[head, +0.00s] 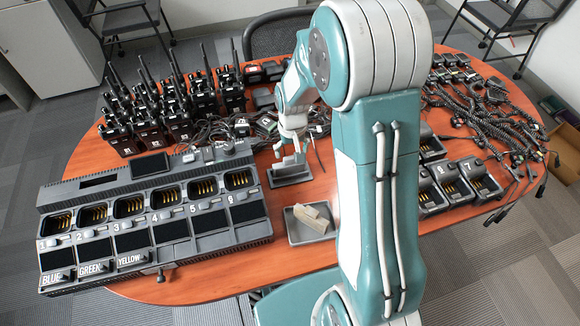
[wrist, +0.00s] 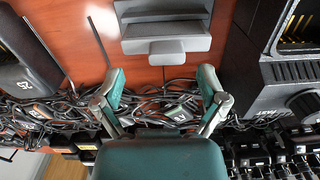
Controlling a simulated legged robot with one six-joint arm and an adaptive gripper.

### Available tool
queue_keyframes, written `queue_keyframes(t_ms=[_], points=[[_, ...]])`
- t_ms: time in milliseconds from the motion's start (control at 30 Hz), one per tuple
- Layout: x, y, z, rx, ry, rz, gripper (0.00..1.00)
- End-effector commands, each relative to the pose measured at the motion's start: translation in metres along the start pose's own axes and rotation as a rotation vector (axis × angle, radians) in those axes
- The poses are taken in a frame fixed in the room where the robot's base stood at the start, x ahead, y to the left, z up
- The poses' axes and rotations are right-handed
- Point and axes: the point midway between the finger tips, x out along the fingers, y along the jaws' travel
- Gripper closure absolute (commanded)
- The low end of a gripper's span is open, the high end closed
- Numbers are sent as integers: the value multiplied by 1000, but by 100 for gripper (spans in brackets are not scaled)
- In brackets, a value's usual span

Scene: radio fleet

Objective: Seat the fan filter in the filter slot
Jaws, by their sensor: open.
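A grey piece with a flat tab, which looks like the fan filter (head: 290,163), stands in a grey holder (head: 292,179) on the table. It also shows in the wrist view (wrist: 153,47). My gripper (head: 291,148) is just above it in the head view. In the wrist view my gripper (wrist: 163,80) is open, its two fingertips spread and empty, with the tab beyond them. A dark rectangular recess (head: 98,180) in the charger's back strip may be the filter slot. I cannot tell for certain.
The multi-bay charger (head: 200,222) fills the table's left front. A grey tray (head: 312,238) holds a beige block. Upright radios (head: 175,110) crowd behind the charger. Cables and small chargers (head: 470,180) cover the right side. Bare wood lies around the tray.

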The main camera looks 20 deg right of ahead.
Motion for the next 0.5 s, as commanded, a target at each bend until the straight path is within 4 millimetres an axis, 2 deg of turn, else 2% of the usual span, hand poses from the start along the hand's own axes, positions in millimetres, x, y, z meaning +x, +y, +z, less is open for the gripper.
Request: queue_keyframes(t_ms=[100, 200, 467, 500], points=[[21, -5, 1, 0, -4, 4, 9], [31, -6, 0, -1, -2, 5, 9], [34, -5, 0, -1, 0, 4, 9], [34, -5, 0, -1, 0, 4, 18]])
